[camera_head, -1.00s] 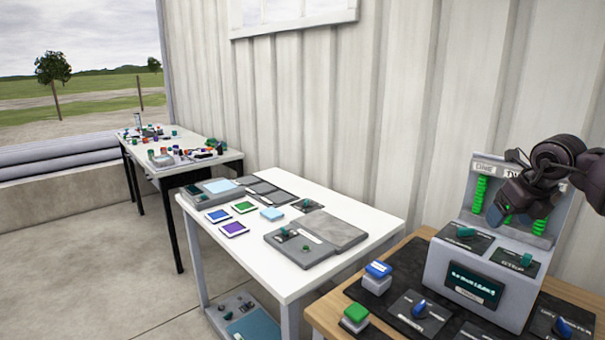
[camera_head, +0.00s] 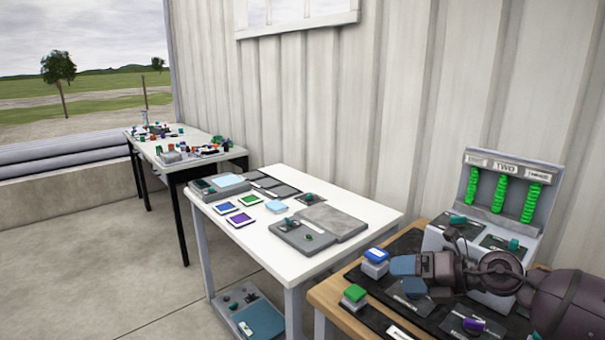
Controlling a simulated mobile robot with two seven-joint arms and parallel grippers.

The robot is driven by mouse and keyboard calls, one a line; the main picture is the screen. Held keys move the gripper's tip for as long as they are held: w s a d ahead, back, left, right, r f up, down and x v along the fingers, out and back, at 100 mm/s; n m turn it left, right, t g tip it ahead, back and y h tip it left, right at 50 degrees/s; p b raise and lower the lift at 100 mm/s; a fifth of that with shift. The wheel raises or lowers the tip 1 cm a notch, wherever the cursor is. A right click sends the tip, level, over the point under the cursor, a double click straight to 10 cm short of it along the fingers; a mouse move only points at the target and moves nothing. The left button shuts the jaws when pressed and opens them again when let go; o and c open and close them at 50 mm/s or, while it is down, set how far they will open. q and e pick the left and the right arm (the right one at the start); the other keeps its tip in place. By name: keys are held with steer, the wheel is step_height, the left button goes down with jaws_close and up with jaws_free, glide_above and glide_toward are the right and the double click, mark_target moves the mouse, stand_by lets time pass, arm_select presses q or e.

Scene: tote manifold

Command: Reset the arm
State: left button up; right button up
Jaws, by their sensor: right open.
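My right gripper (camera_head: 407,276) and dark arm come in from the right, low over the wooden table at the right. The gripper points left, and its blue-grey fingers are open and appear empty. It is just right of the block with a blue top (camera_head: 375,257); I cannot tell whether they touch. The arm hides much of the grey console (camera_head: 440,238) and its front screen. My left gripper is not in view.
The console's upright panel (camera_head: 507,198) has several green coils. A green-topped block (camera_head: 354,294) and dark plates with knobs (camera_head: 475,323) are on the wooden table. A white table (camera_head: 262,240) with pads and grey plates stands left; a cluttered table (camera_head: 215,160) stands farther back.

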steer(key=s+a+m+t, duration=0.3)
steer(key=s+m+t, duration=0.2)
steer(key=m+t, duration=0.4)
steer(key=s+d+f+m+g+h, duration=0.3)
steer(key=s+d+f+m+h, duration=0.4)
steer(key=s+m, duration=0.4)
steer(key=s+d+f+m+g+h, duration=0.45)
steer(key=s+f+m+h, duration=0.45)
steer(key=m, duration=0.4)
steer(key=s+a+f+m+g+y, duration=0.1)
steer(key=s+f+m+g+y, duration=0.15)
steer(key=s, duration=0.45)
steer(key=s+a+f+m+g+y, duration=0.1)
steer(key=s+f+g, duration=0.15)
steer(key=s, duration=0.45)
steer(key=w+f+n+t, duration=0.1)
steer(key=w+f+t, duration=0.7)
steer(key=shift+w+d, duration=0.15)
steer(key=shift+w, duration=0.1)
